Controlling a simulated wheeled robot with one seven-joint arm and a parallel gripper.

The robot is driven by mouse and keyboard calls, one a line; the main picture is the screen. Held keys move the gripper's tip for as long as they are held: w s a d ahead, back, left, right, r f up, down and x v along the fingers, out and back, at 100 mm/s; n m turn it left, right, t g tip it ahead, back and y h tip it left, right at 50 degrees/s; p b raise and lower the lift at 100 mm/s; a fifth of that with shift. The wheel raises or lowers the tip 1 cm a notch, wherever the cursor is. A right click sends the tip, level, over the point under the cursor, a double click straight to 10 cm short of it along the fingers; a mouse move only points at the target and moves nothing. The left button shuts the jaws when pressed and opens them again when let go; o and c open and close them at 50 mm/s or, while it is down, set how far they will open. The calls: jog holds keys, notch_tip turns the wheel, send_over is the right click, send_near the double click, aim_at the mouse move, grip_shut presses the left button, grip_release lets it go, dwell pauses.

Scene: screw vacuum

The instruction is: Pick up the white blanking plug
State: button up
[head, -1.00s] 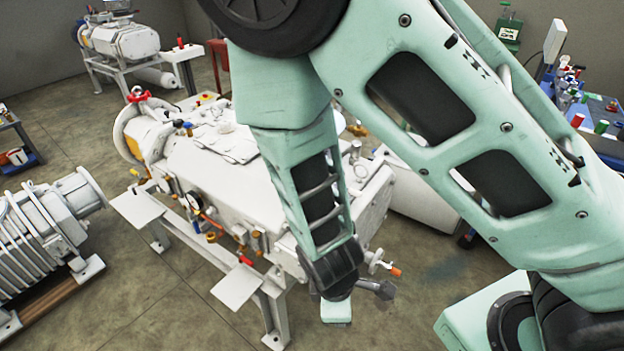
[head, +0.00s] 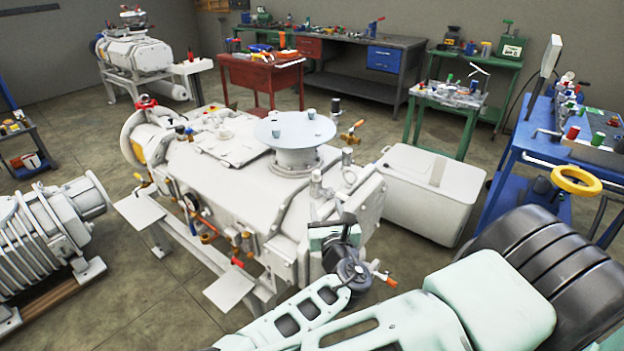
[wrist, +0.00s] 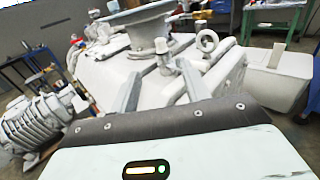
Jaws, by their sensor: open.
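A small white cap (wrist: 160,46), which looks like the white blanking plug, tops a short upright fitting on the pale vacuum pump in the wrist view. In the head view, a pale upright fitting (head: 316,180) stands at the pump's near end; I cannot tell whether it carries the plug. My gripper (wrist: 160,70) is open, its two grey fingers apart, with the cap seen between and beyond them. It holds nothing. In the head view my gripper (head: 335,225) is small and partly hidden at the pump's near end.
The pump (head: 230,185) has a round flange (head: 295,128) on top with two small grey plugs standing on it. A lifting ring (wrist: 207,41) is right of the cap. A white bin (head: 430,190) stands at right, a blue bench (head: 520,150) beyond it. A ribbed machine (head: 45,240) is at left.

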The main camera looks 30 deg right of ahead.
aim_at(317, 174)
jog(key=p+x, duration=0.4)
jog(key=x, duration=0.7)
jog(key=shift+d, duration=0.1)
jog(key=p+x, duration=0.3)
jog(key=x, duration=0.1)
jog(key=shift+w+d+r+p, duration=0.1)
jog(key=shift+w+r+p, duration=0.05)
jog(key=shift+w+p, duration=0.2)
jog(key=shift+w+d, duration=0.1)
jog(key=shift+w, duration=0.2)
jog(key=shift+c, duration=0.3)
grip_shut()
